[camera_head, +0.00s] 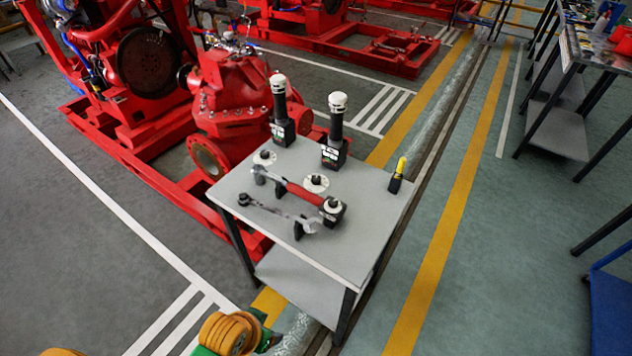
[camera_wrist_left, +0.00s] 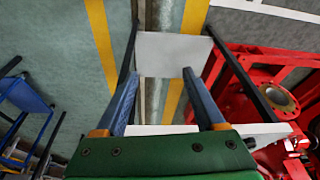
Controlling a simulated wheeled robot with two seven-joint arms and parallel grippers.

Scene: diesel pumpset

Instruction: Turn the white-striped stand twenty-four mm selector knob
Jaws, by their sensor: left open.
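The front-right one is on a black stand. I cannot read sizes or tell which stand is white-striped. My left gripper (camera_wrist_left: 162,76) is open and empty in the left wrist view, below the tabletop's near side. My right gripper is not in view.
Two black cylinders with white caps, left (camera_head: 279,105) and right (camera_head: 337,115), stand at the table's back. A yellow-topped black item (camera_head: 397,175) stands at the right edge. The grey table (camera_head: 360,235) has a lower shelf (camera_head: 300,290). A red pumpset (camera_head: 235,95) stands close behind left.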

